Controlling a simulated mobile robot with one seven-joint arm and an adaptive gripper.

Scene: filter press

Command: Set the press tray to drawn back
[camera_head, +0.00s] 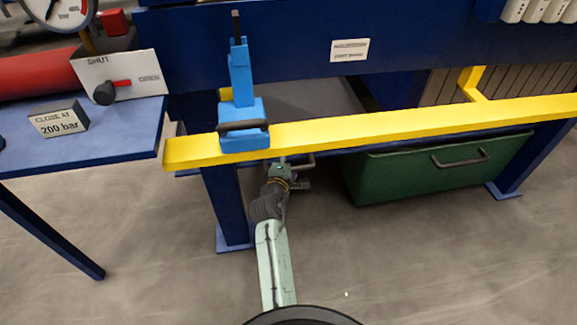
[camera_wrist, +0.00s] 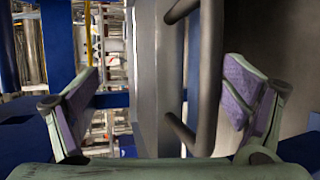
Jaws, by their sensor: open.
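The press tray (camera_head: 325,97) shows as a grey surface under the blue press beam, partly hidden behind the yellow rail. In the wrist view its grey front (camera_wrist: 147,80) has a dark bar handle (camera_wrist: 208,75) that stands out from it. My gripper (camera_wrist: 165,100) is open, with one purple-padded finger on each side of the handle. The handle is nearer the right finger, and neither finger visibly touches it. In the head view my gripper (camera_head: 288,172) is just below the yellow rail, and part of it is hidden.
The yellow rail (camera_head: 380,128) runs across above my gripper and carries a blue block with a dark handle (camera_head: 243,125). A green bin (camera_head: 420,172) stands to the right, and a blue leg (camera_head: 228,205) to the left. The floor in front is clear.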

